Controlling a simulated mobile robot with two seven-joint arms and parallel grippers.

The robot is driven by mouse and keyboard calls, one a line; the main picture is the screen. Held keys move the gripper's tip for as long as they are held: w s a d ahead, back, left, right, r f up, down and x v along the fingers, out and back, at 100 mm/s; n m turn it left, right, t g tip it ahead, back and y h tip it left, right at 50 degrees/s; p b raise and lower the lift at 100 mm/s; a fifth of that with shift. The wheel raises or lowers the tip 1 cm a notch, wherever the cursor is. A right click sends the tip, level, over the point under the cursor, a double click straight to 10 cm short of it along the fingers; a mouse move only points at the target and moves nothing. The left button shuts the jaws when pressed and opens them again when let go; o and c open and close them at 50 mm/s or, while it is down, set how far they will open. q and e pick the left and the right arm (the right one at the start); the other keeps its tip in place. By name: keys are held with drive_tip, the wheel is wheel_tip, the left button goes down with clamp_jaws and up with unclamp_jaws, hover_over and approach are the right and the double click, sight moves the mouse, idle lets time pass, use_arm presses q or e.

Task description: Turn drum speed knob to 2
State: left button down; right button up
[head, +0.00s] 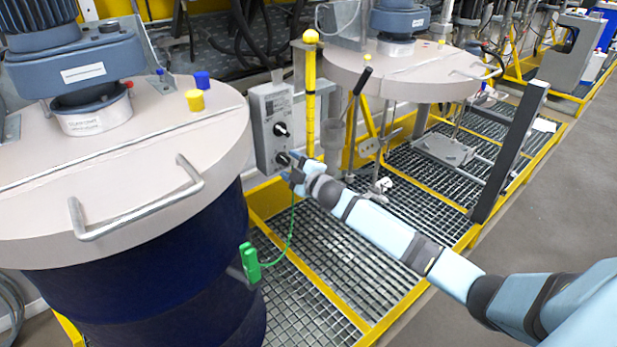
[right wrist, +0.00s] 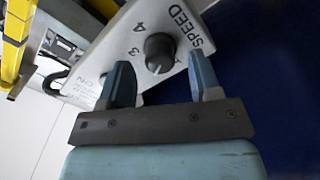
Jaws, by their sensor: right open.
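The grey control box (head: 270,125) stands beside the large drum and carries two black knobs. The lower knob (head: 283,159) is the speed knob (right wrist: 158,47); in the right wrist view the word SPEED and the numbers 3 and 4 show around it. Its white pointer line points down in that picture, between the 3 and a partly hidden mark; no 2 can be read. My right gripper (head: 291,172) is at the box's lower part. Its open fingers (right wrist: 160,75) lie either side of the knob with gaps visible. My left gripper is out of view.
A dark blue drum (head: 170,290) with a pale lid (head: 130,150) and metal handle is close on the left. A yellow post (head: 311,95) stands just right of the box. A green clamp (head: 250,263) hangs on a cable below. Metal grating (head: 310,290) covers the floor platform.

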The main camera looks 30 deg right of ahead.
drive_tip(key=s+d, duration=0.1)
drive_tip(key=s, duration=1.1)
drive_tip(key=shift+s+d, duration=0.15)
drive_tip(key=shift+d, duration=0.2)
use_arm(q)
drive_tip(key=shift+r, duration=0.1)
use_arm(e)
drive_tip(key=s+a+f+m+g, duration=0.2)
drive_tip(key=s+a+f+m, duration=0.2)
drive_tip(key=s+a+f, duration=0.45)
drive_tip(key=s+a+f+m+g, duration=0.3)
drive_tip(key=s+a+f+m, duration=0.15)
drive_tip(key=s, duration=0.65)
drive_tip(key=s+a+f+m+g, duration=0.2)
drive_tip(key=s+a+f+m, duration=0.1)
drive_tip(key=s+a+f, duration=0.5)
use_arm(q)
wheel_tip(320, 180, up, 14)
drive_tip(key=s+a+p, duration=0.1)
drive_tip(key=p, duration=1.5)
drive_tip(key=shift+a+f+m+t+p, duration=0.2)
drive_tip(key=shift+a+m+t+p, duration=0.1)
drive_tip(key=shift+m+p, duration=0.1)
use_arm(e)
wheel_tip(320, 180, up, 15)
drive_tip(key=s+d, duration=0.1)
drive_tip(key=d, duration=0.1)
drive_tip(key=shift+s+r+n+y, duration=0.2)
drive_tip(key=shift+n+y, duration=0.1)
drive_tip(key=shift+n, duration=0.15)
